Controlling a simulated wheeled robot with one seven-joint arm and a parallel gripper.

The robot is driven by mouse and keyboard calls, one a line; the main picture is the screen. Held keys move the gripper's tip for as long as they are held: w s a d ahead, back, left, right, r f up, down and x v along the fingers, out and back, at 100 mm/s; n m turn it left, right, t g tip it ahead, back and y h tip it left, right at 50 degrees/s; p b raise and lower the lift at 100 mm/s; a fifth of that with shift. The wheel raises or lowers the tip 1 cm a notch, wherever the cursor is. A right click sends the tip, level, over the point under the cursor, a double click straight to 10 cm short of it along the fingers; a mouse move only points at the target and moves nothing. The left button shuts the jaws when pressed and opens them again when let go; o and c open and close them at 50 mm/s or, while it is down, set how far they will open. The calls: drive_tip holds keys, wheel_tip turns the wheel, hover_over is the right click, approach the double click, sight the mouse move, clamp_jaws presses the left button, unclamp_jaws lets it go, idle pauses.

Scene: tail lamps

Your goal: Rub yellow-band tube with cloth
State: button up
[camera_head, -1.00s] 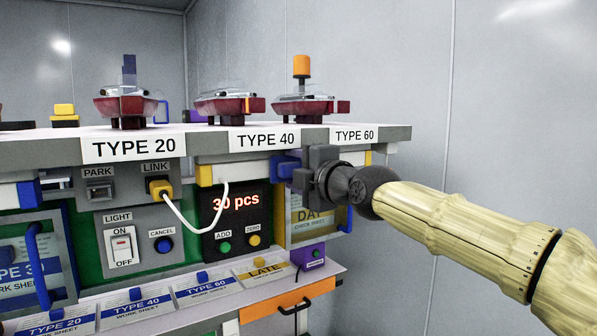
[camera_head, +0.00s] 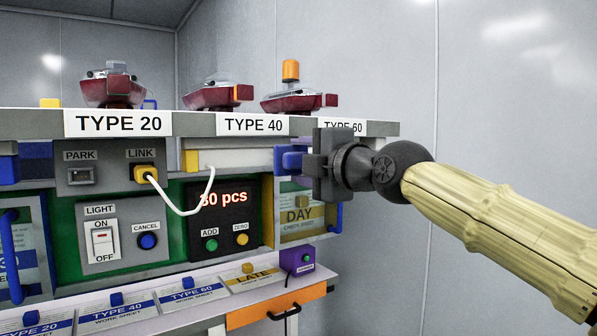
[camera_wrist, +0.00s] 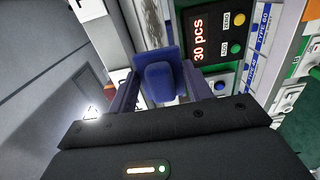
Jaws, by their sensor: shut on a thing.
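My gripper (camera_head: 300,160) is shut on a blue block-like piece (camera_head: 289,158), which may be the cloth. In the wrist view the blue piece (camera_wrist: 160,78) sits between the two fingers. A pale tube-like bar (camera_head: 228,157) with a yellow end runs under the front edge of the shelf, below the TYPE 40 label; it looks like the yellow-band tube. The blue piece is at the right part of this bar in the head view. I cannot tell whether they touch. My gripper hides the bar's right part.
The shelf (camera_head: 35,124) above carries several red lamps (camera_head: 213,96). Below are a counter panel (camera_head: 222,218), a switch panel (camera_head: 125,235) and a white cable (camera_head: 196,211). A purple box (camera_head: 297,260) stands on the lower ledge. A bare grey wall (camera_head: 510,110) is to the right.

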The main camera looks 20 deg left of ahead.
idle(0.3)
drive_tip(key=b+v, duration=0.3)
idle(0.4)
drive_tip(key=shift+a+r, duration=0.1)
idle(0.3)
drive_tip(key=p+x, duration=0.4)
drive_tip(key=shift+r, duration=0.2)
drive_tip(key=shift+f+p+x, duration=0.15)
drive_tip(key=shift+p+x, duration=0.4)
drive_tip(key=shift+x, duration=0.2)
drive_tip(key=shift+f+p+x, duration=0.1)
drive_tip(key=shift+p+x, duration=0.45)
drive_tip(key=shift+x, duration=0.2)
drive_tip(key=shift+w+a+p, duration=0.4)
drive_tip(key=shift+w+p, duration=0.05)
drive_tip(key=shift+p, duration=0.15)
